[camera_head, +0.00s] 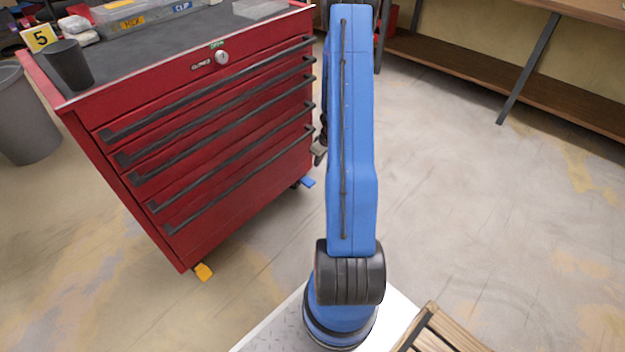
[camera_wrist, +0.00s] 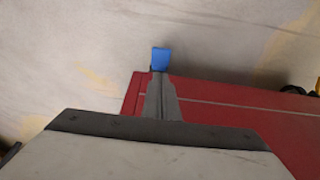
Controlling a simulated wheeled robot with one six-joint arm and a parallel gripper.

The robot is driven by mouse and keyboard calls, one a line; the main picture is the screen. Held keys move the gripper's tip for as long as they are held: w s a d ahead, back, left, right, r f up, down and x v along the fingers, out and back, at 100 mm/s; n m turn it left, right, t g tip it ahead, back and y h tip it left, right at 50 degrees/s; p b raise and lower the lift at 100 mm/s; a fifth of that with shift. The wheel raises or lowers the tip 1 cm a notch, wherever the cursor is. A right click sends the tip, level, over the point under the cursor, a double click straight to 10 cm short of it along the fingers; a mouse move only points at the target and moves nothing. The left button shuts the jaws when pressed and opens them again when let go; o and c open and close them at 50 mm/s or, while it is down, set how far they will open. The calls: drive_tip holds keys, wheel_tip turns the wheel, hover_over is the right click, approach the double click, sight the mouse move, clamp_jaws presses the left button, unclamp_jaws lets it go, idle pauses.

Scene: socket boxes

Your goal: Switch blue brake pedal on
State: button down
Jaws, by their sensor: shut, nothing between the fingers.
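The blue brake pedal (camera_head: 308,182) is a small flat tab low at the right front corner of the red tool cabinet (camera_head: 220,150), just above the floor. In the wrist view the blue pedal (camera_wrist: 160,59) shows just beyond my gripper's fingertips, sticking out past the red cabinet side (camera_wrist: 225,100). My gripper (camera_wrist: 160,76) is shut and empty, with its fingers in line with the pedal. I cannot tell whether they touch it. In the head view my gripper is mostly hidden behind my blue arm.
A yellow pedal (camera_head: 203,271) is at the cabinet's near bottom corner. A dark cup (camera_head: 69,65) and a number 5 card (camera_head: 40,38) stand on top. A grey bin (camera_head: 25,115) is at the left. A wooden bench (camera_head: 465,75) is at the back right.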

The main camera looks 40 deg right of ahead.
hover_over(311, 182)
drive_tip(key=s, duration=0.1)
drive_tip(key=f, duration=1.1)
drive_tip(key=shift+s, duration=0.2)
drive_tip(key=shift+f, duration=1.3)
